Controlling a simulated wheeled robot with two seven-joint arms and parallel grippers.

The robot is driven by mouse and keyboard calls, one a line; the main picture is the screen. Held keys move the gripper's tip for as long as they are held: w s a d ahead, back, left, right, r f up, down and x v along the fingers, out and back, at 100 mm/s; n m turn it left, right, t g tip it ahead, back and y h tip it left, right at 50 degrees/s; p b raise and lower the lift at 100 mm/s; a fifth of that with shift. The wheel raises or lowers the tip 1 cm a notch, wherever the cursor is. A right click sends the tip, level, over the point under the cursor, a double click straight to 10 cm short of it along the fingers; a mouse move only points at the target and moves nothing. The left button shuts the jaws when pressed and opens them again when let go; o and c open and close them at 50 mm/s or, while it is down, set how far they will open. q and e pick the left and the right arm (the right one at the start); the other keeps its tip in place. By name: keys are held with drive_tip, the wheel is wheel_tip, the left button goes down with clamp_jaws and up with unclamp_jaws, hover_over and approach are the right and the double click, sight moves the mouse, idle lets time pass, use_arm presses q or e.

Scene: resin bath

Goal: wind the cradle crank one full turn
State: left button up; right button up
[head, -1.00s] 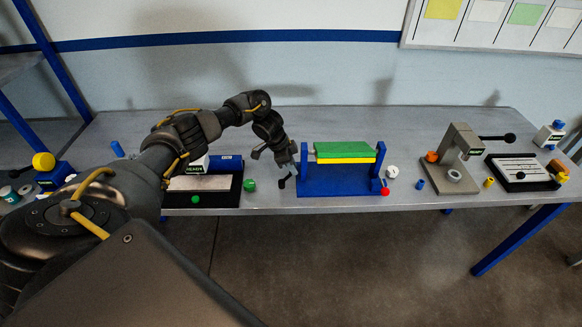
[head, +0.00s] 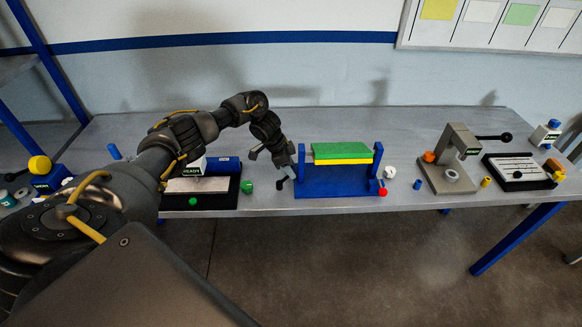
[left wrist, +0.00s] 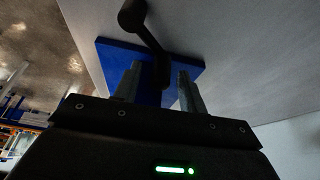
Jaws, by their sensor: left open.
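The cradle stands on the table in the head view, with a blue base (head: 337,184) and two blue posts. A green and yellow block (head: 342,152) hangs between the posts. The dark crank is at the cradle's left side, mostly hidden behind my left gripper in the head view. In the left wrist view the crank (left wrist: 150,38) shows as a bent dark arm with a round knob at the top. My left gripper (head: 287,167) is beside the left post. Its open fingers (left wrist: 160,90) stand on either side of the crank's lower end; contact cannot be told. My right gripper is out of view.
A red knob (head: 383,192) sits at the cradle's right foot, near a white round piece (head: 390,172). A black tray (head: 225,199) and a green piece (head: 247,187) lie to the left. A grey stand (head: 447,160) is to the right. The table behind the cradle is clear.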

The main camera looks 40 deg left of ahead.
use_arm(q)
drive_tip(key=b+v, duration=0.1)
drive_tip(key=v, duration=0.9)
drive_tip(key=shift+r, duration=0.35)
